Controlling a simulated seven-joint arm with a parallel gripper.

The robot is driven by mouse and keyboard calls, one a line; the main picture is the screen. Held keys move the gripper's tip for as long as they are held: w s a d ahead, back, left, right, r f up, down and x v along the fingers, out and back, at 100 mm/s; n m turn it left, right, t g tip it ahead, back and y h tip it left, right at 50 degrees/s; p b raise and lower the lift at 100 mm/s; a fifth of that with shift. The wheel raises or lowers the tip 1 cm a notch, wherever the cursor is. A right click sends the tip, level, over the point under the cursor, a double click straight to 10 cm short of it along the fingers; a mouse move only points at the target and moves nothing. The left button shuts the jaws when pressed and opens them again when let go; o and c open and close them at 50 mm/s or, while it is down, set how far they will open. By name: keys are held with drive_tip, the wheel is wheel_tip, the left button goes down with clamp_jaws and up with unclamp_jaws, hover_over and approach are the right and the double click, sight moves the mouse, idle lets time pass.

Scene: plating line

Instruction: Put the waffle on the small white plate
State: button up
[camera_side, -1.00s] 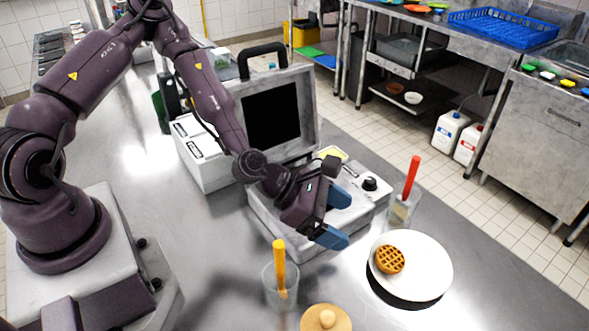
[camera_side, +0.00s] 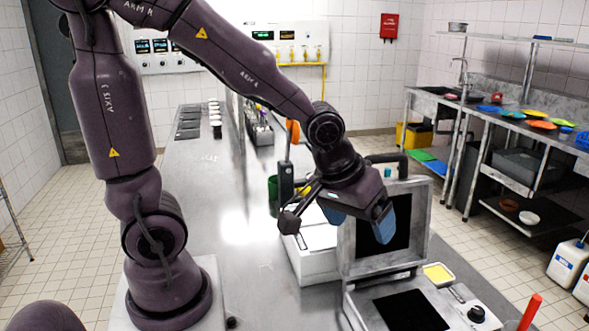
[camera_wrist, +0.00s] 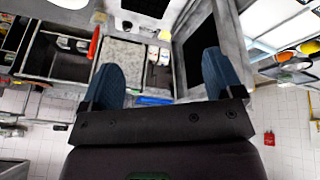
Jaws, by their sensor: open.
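Neither the waffle nor a white plate shows in the current side view, whose lower edge cuts off the front of the bench; I cannot make them out in the wrist view either. My gripper (camera_side: 368,218) is open, with its two blue fingers apart and nothing seen between them. It is raised in front of the upright lid of the open waffle iron (camera_side: 428,225). The blue fingers also show in the wrist view (camera_wrist: 162,75), spread wide with no object held.
The iron's lower part (camera_side: 465,300) lies open on the steel bench, beside a yellow-topped container (camera_side: 438,274). A red handle (camera_side: 530,312) stands at the lower right. The bench to the left (camera_side: 255,285) is clear. Shelving with coloured plates stands at the back right.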

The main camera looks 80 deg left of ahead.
drive_tip(key=s+a+r+m, duration=0.1)
drive_tip(key=s+r+m, duration=0.4)
drive_tip(key=s+r, duration=0.4)
drive_tip(key=shift+s+a+m+t, duration=0.15)
drive_tip(key=shift+s+m+t, duration=0.25)
drive_tip(key=shift+s, duration=0.05)
drive_tip(key=shift+o, duration=0.5)
idle(0.5)
drive_tip(key=w+d+f+m+g+y, duration=0.1)
drive_tip(key=w+d+f+g, duration=0.2)
drive_tip(key=w+d+f, duration=0.9)
drive_tip(key=w+d+f+m+g, duration=0.1)
drive_tip(key=w+d+f+g, duration=0.1)
drive_tip(key=w+d+f, duration=0.95)
drive_tip(key=w+f, duration=0.1)
drive_tip(key=f, duration=0.2)
drive_tip(key=w+f, duration=0.1)
drive_tip(key=f, duration=0.3)
drive_tip(key=w+f, duration=0.1)
drive_tip(key=f, duration=0.2)
drive_tip(key=shift+a+f, duration=0.2)
drive_tip(key=shift+a, duration=0.15)
